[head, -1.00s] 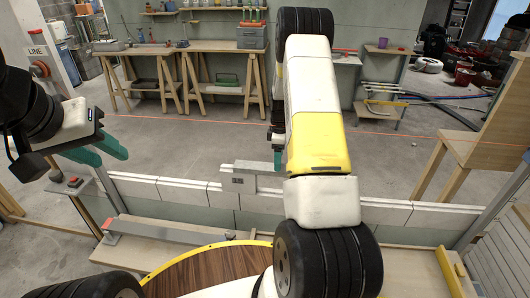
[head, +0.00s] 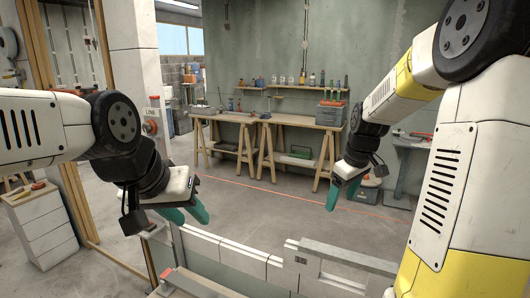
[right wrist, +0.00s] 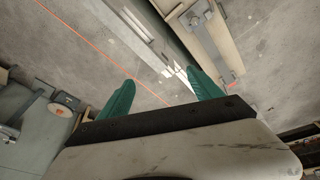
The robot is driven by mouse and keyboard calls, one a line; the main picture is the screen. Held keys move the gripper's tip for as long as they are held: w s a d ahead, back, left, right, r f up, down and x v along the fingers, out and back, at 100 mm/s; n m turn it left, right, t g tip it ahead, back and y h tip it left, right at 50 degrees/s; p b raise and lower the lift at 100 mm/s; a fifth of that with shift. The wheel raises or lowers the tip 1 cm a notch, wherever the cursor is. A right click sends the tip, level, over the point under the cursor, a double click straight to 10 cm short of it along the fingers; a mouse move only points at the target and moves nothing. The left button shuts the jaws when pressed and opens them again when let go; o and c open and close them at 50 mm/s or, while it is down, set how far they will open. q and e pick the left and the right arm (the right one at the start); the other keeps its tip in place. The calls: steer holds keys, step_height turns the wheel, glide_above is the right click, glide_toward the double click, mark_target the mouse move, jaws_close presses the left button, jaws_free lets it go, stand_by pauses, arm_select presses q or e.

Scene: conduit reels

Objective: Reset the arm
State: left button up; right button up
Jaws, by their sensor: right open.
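My left gripper (head: 192,221) is at left centre in the head view, its two teal fingers apart with nothing between them. It hangs in the air near the left end of the low white block wall (head: 235,256). My right gripper (head: 340,205) hangs above and beyond the wall in the head view, also open and empty. In the right wrist view its teal fingers (right wrist: 162,87) are wide apart with only floor and wall parts behind them. My right arm fills the right side of the head view and hides part of the wall.
A grey bar and block (head: 345,256) sit on the wall top. A wooden trestle workbench (head: 262,119) stands at the back wall below a shelf of bottles. A white drawer cabinet (head: 44,227) stands at left. A red line crosses the open floor (head: 262,207) beyond the wall.

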steer(key=s+a+r+m+t, duration=0.1)
steer(key=s+a+r+m, duration=0.1)
steer(key=s, duration=0.5)
steer(key=s+a+r+m+t, duration=0.1)
steer(key=s+a+r+m, duration=0.1)
steer(key=s, duration=0.5)
steer(key=s+a+r+m+t+y, duration=0.1)
steer(key=s+a+r+m, duration=0.1)
steer(key=s+a+r, duration=0.2)
steer(key=s+r, duration=0.1)
steer(key=s, duration=0.2)
steer(key=shift+s+m, duration=0.15)
steer(key=shift+m, duration=0.15)
